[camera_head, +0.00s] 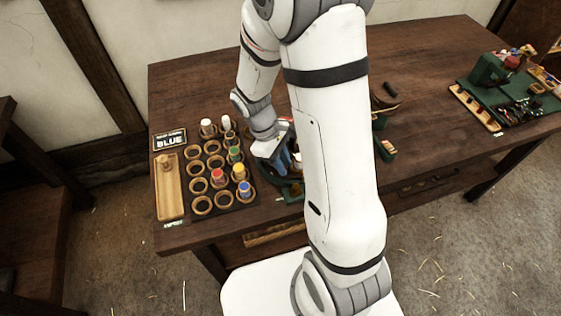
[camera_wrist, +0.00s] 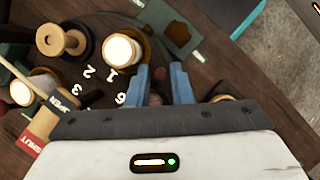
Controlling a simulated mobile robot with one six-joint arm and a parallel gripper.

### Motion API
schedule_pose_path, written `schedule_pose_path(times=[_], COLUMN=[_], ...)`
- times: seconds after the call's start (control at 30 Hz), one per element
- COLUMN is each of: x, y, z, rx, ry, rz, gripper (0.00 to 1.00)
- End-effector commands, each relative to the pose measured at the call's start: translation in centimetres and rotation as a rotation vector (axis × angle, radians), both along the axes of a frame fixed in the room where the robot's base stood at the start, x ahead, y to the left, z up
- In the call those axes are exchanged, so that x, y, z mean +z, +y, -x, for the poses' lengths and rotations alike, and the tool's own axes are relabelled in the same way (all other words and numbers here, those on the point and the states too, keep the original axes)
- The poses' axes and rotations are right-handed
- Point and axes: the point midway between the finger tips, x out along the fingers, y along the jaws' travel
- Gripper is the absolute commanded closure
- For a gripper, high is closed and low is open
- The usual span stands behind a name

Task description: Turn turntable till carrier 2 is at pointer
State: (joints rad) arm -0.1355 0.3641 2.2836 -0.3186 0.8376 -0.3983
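In the wrist view the dark turntable (camera_wrist: 100,80) shows white numerals, with 1, 2, 3 and 6 readable. A cream-topped carrier (camera_wrist: 122,50) stands by numeral 1, and a wooden spool (camera_wrist: 62,38) is further left. My gripper (camera_wrist: 160,75) has its two blue fingers apart over the turntable's edge near numeral 6. A small dark reddish rounded thing (camera_wrist: 156,98) shows between them; I cannot tell whether they touch it. I cannot make out the pointer. In the head view my arm hides most of the turntable, and my gripper (camera_head: 287,160) is low over it.
A rack of round holders (camera_head: 213,172) with several coloured spools stands left of the turntable, beside a wooden tray (camera_head: 170,190) and a BLUE sign (camera_head: 170,139). OPEN and SHUT labels (camera_wrist: 50,122) lie close to my gripper. A green mat (camera_head: 510,105) holds tools at the right.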

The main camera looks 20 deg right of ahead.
Motion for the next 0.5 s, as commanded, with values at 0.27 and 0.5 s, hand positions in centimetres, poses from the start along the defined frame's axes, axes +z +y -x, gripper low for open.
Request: schedule_pose_path(times=[0.27,0.5], x=[-0.11,-0.10], y=[-0.06,-0.08], z=[0.03,0.02], rx=[-0.001,-0.002], ry=[0.000,0.000], rz=[0.000,0.000], gripper=[0.82,1.00])
